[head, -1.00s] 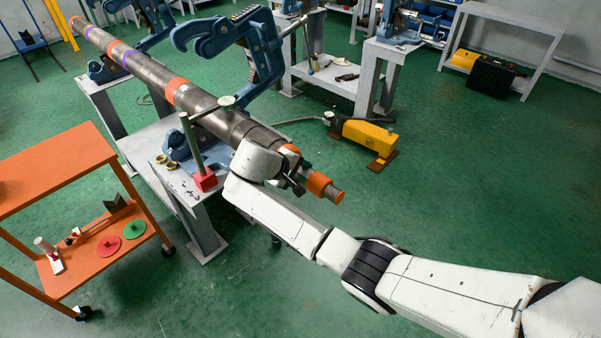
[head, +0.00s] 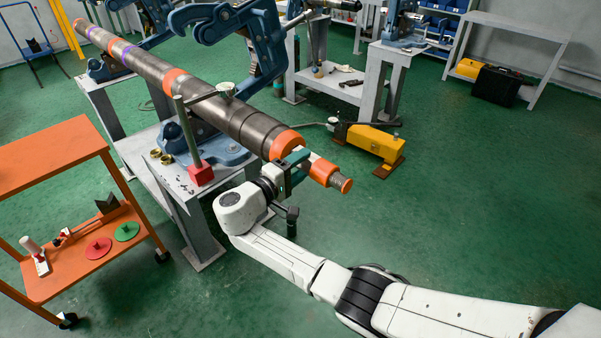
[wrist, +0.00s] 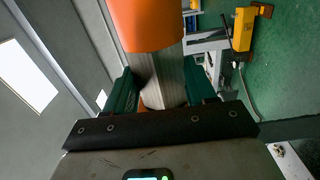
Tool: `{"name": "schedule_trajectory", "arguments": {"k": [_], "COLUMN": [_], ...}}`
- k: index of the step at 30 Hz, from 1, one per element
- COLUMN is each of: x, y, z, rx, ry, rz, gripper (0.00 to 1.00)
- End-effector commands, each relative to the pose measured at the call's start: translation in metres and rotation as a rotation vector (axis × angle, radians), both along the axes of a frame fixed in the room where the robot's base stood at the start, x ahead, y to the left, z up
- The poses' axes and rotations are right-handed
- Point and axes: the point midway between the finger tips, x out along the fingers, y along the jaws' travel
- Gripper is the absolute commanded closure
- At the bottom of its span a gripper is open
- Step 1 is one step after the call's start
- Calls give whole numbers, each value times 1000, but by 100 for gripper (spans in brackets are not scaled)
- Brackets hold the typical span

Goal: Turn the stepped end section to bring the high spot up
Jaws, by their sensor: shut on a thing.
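The long dark pipe (head: 232,116) lies across the stand, with orange bands and a narrower stepped end section (head: 322,171) at its near right end. My gripper (head: 298,165) reaches up from below and is shut on the bare metal neck between two orange bands. In the wrist view my gripper (wrist: 162,92) has its green-padded fingers on either side of the grey neck (wrist: 168,80). An orange band (wrist: 148,22) shows above it. A dial gauge (head: 226,88) on a post with a red base (head: 200,174) stands at the pipe. Its reading is too small to tell.
A blue pipe vise (head: 262,45) arches over the pipe. An orange cart (head: 50,160) with coloured discs and tools stands at left. A yellow pedal unit (head: 372,140) sits on the floor behind the pipe end. Green floor is open at the right.

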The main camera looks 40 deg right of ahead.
Motion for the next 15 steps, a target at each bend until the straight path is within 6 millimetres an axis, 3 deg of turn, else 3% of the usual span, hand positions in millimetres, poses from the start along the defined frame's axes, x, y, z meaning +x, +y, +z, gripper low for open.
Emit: {"name": "schedule_trajectory", "arguments": {"k": [15], "x": [1], "y": [1], "z": [-2], "rx": [-69], "ry": [-1], "rz": [6], "gripper": [75]}}
